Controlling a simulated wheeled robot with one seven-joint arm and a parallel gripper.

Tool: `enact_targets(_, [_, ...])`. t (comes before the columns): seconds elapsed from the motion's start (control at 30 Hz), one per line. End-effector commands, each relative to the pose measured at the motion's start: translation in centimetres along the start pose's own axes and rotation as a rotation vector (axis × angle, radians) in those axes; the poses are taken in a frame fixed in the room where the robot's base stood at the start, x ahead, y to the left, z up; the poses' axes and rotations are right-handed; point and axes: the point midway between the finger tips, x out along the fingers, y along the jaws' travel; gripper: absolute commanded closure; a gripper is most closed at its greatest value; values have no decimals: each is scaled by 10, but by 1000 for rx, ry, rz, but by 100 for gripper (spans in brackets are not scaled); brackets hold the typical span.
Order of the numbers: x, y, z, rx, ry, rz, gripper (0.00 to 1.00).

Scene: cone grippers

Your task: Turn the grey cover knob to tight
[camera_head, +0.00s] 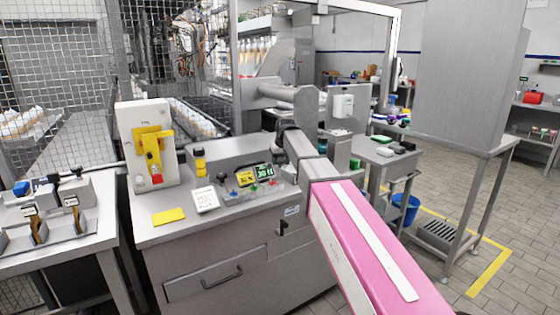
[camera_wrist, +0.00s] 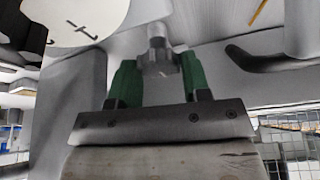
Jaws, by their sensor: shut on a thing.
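The grey cover knob (camera_wrist: 157,63) shows in the wrist view as a lobed grey knob on a short pale shaft. My gripper (camera_wrist: 160,75) has its two green fingers on either side of the knob and is shut on it. A pale round disc (camera_wrist: 80,14) with black marks lies at the upper left of the wrist view; I cannot read the knob's setting from it. In the head view my arm reaches toward the grey machine at the back, and the knob and fingertips are hidden.
A side table (camera_head: 385,155) and a blue bucket (camera_head: 405,210) stand right. Wire mesh fences the left.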

Motion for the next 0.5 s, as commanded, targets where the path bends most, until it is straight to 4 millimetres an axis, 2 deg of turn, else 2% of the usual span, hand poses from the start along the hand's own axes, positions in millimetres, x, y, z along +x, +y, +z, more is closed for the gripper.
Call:
enact_targets(0.3, [0, 0, 0, 14, 0, 5, 80])
enact_targets(0.33, [0, 0, 0, 14, 0, 5, 50])
enact_targets(0.4, [0, 0, 0, 14, 0, 5, 31])
enact_targets(0.5, [0, 0, 0, 14, 0, 5, 31])
